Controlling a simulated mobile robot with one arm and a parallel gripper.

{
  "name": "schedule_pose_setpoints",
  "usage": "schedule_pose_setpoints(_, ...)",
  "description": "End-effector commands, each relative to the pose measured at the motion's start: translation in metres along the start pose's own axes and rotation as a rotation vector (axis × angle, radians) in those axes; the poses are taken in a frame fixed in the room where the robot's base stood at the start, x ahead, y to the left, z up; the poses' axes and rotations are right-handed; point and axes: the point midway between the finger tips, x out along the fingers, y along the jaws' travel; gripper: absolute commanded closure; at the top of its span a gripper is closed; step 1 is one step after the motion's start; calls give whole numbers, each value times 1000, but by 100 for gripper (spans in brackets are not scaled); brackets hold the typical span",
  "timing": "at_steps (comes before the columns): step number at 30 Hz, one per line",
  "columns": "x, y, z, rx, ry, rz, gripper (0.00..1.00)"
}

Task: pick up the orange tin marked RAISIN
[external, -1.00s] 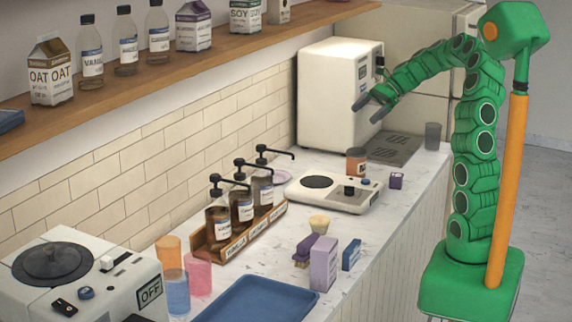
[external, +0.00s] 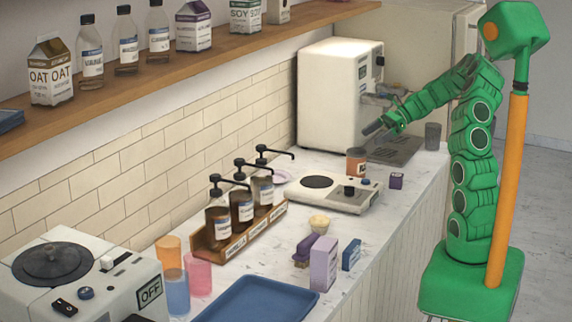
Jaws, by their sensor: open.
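An orange tin (external: 352,166) with a dark top and a pale label stands upright on the counter, just behind the white hot plate; the label is too small to read. My gripper (external: 372,126) is open and empty, above the tin and a little to its right, in front of the white machine. Its dark fingers point left. They are clear of the tin.
A white coffee machine (external: 336,85) stands behind the tin, with a drip tray (external: 399,149) to the right. Pump bottles (external: 242,207) stand farther left.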

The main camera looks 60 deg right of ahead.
Motion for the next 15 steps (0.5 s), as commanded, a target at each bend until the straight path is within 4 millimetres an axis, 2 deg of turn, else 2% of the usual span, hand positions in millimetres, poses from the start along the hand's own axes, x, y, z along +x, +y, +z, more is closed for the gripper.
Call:
schedule_pose_setpoints(1, 6, 0, -12, 5, -1, 3, 0)
schedule_pose_setpoints(7, 23, 0, -42, 2, -2, 2, 0)
schedule_pose_setpoints(15, 40, 0, -51, -2, 0, 1, 0)
